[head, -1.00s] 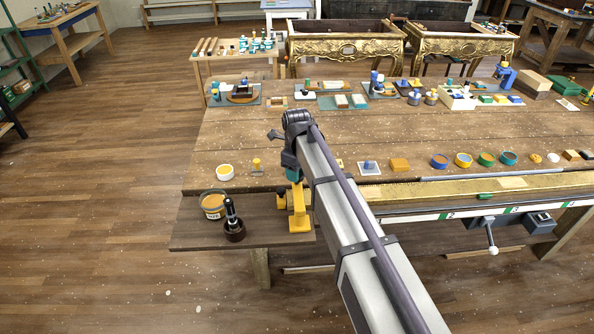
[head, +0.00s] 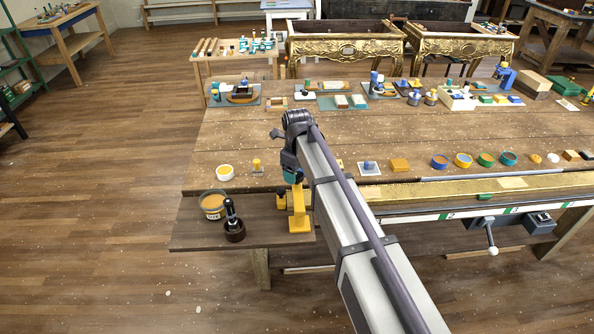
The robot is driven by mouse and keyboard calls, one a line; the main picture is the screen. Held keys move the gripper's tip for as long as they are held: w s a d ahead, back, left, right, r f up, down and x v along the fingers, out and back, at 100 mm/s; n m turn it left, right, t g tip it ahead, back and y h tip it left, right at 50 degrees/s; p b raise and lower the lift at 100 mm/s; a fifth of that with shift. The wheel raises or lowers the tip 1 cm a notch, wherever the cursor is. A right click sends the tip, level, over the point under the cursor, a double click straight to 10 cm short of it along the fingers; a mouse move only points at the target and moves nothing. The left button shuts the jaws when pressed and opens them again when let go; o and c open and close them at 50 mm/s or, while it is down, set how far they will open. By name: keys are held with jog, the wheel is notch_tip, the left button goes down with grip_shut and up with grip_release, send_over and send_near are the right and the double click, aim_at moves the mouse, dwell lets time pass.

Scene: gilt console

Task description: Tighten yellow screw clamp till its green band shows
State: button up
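The yellow screw clamp (head: 299,221) stands upright on the low wooden ledge at the bench's front left corner, in the head view. A small yellow knob-like part (head: 282,202) shows at its left side. My gripper (head: 293,178) is at the end of my arm, pointing down over the top of the clamp. It appears to meet the clamp's top, but its fingers are too small and hidden to tell whether they are shut on it. I cannot make out a green band on the clamp.
A tub of orange filler (head: 212,205) and a dark pot with a brush (head: 234,231) stand left of the clamp. A gilt rail (head: 440,191) runs along the front right.

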aim_at(297, 174)
jog(key=shift+r, duration=0.1)
notch_tip(297, 174, up, 11)
jog(key=p, duration=1)
jog(key=shift+f+p, duration=0.2)
jog(key=shift+p, duration=0.2)
